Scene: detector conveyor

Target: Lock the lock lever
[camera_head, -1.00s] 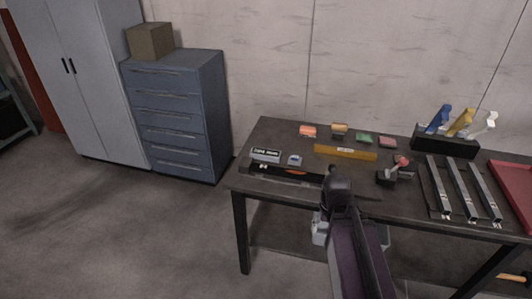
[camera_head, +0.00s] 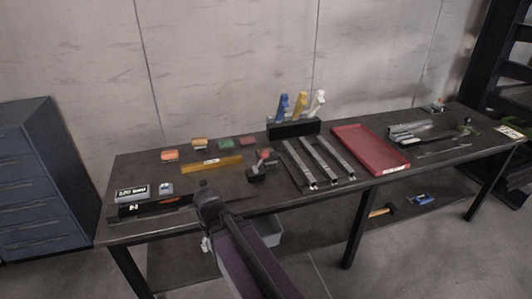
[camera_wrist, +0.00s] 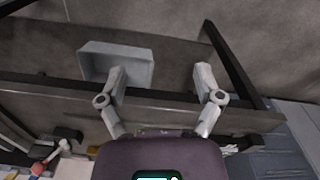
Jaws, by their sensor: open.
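A small dark device with a red knob (camera_head: 264,157) stands on the workbench (camera_head: 235,205), right of the yellow bar; it may carry the lock lever, but it is too small to tell. In the wrist view a red knob (camera_wrist: 37,168) shows at the lower left edge. My gripper (camera_wrist: 162,72) is open and empty, its two grey fingers spread wide. It points toward the bench's front edge and a grey bin below, apart from the red-knobbed device. In the head view my arm hides most of my gripper.
A grey bin (camera_wrist: 118,62) sits under the bench; its edge shows in the head view (camera_head: 270,230). Three metal rails (camera_head: 313,160), a red tray (camera_head: 372,148) and a rack of coloured tools (camera_head: 293,129) stand right of the device. A yellow bar (camera_head: 212,164) lies left.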

